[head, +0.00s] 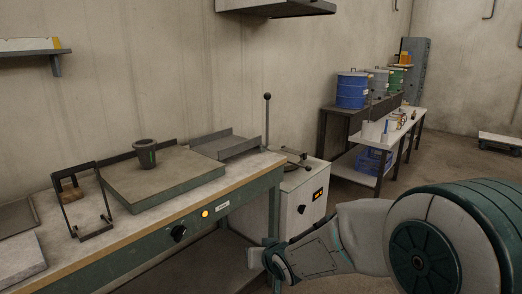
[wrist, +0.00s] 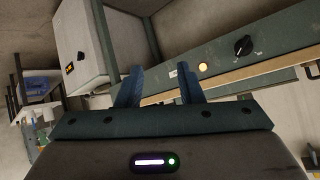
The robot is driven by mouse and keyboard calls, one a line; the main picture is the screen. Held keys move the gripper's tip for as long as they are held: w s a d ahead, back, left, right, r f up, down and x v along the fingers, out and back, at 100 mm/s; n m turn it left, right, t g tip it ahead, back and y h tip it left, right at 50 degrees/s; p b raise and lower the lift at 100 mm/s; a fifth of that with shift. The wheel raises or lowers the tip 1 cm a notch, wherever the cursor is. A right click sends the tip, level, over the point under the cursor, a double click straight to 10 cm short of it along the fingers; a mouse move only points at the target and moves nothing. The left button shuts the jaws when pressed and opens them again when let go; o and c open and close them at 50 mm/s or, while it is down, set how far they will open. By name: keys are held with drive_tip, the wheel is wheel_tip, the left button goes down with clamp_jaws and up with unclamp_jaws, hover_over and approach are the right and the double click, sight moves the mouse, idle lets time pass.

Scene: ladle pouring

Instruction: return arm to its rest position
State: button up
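My gripper (head: 262,256) is at the end of my arm in the lower right of the head view, in front of the bench and near the white-sided box. In the wrist view my gripper (wrist: 159,85) has its two blue-green fingers apart, with nothing visible between them. A dark cup (head: 146,156) with a green mark stands upright on a grey slab (head: 162,182) on the bench, well away from my gripper.
The bench (head: 148,236) has a wooden edge, a black knob and a lit button; the wrist view shows its front panel (wrist: 222,60). The white-sided box (head: 300,205) stands beside it.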

drive_tip(key=s+d+r+m+g+h+p, duration=0.1)
drive_tip(key=s+d+r+g+h+p, duration=0.3)
drive_tip(key=s+d+r+p, duration=0.6)
drive_tip(key=s+d+r+g+p, duration=0.1)
drive_tip(key=s+d+r, duration=0.1)
drive_tip(key=s+r, duration=0.1)
drive_tip(key=s+d+r+p, duration=0.1)
drive_tip(key=s+d+r, duration=0.1)
drive_tip(key=s, duration=0.4)
drive_tip(key=s+d+r+m+g+p, duration=0.1)
drive_tip(key=s+d+r, duration=0.1)
drive_tip(key=s, duration=0.3)
drive_tip(key=shift+r+g, duration=0.3)
drive_tip(key=shift+r, duration=0.55)
